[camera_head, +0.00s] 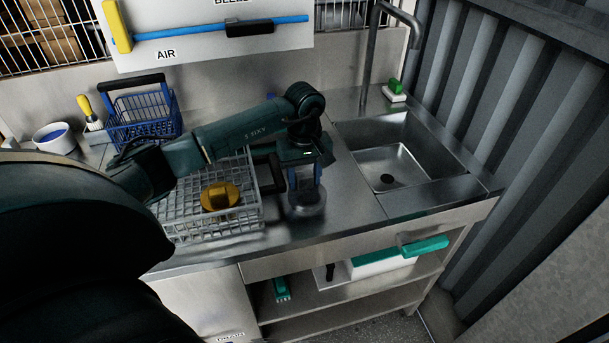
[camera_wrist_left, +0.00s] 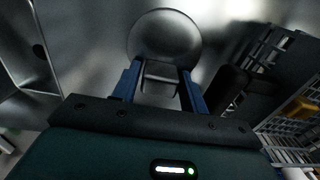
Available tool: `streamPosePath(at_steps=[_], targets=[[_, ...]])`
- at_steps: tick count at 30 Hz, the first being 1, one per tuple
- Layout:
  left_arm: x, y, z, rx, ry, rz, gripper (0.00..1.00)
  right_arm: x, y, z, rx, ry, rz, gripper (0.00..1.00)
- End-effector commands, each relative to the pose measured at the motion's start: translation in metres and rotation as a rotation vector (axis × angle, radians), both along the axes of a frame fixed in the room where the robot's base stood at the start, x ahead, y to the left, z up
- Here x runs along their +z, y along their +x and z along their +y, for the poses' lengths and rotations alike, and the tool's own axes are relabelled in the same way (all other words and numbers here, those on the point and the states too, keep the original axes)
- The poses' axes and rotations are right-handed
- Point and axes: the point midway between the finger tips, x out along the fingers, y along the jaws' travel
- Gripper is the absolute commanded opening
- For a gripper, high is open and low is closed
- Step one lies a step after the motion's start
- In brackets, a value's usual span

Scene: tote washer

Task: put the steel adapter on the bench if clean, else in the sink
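The steel adapter (camera_head: 307,203) is at the front of the steel bench (camera_head: 350,195), between the wire basket and the sink (camera_head: 391,165). In the left wrist view its round grey disc (camera_wrist_left: 165,38) lies beyond the fingertips, with a narrower block between them. My left gripper (camera_head: 305,181) points down, its blue fingers against both sides of that block. I cannot tell whether the disc touches the bench. The visible disc face looks plain grey; its other side is hidden. The sink is empty. My right gripper is not in view.
A wire basket (camera_head: 170,225) with a yellow-brown part (camera_head: 220,196) stands left of the adapter; its black handle is close to my gripper. A blue basket (camera_head: 143,119), a white bowl (camera_head: 55,138) and a yellow-handled brush (camera_head: 89,112) stand behind. A tap (camera_head: 371,50) rises behind the sink.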

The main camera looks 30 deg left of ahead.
Motion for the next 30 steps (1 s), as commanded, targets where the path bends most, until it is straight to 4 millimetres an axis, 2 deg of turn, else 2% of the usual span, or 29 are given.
streamPosePath(at_steps=[1, 5, 11, 16, 20, 24, 30], targets=[[0.0, 0.0, 0.0, 0.0, 0.0, 0.0, 0.47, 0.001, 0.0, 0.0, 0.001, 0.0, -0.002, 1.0], [0.0, 0.0, 0.0, 0.0, -0.001, 0.001, 0.58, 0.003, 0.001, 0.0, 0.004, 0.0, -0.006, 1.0], [0.0, 0.0, 0.0, 0.0, -0.001, 0.001, 0.58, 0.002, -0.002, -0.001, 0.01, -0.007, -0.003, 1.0], [0.009, 0.001, 0.0, 0.0, -0.001, -0.002, 0.58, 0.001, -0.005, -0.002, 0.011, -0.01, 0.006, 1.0], [0.031, 0.001, 0.0, -0.002, 0.001, -0.005, 0.58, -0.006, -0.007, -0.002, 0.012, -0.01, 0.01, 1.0], [0.063, 0.001, 0.0, -0.001, 0.0, -0.006, 0.58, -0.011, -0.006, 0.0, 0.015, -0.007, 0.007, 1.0], [0.102, 0.001, 0.0, 0.0, 0.0, -0.004, 0.58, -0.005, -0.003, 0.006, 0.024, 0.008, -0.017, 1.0]])
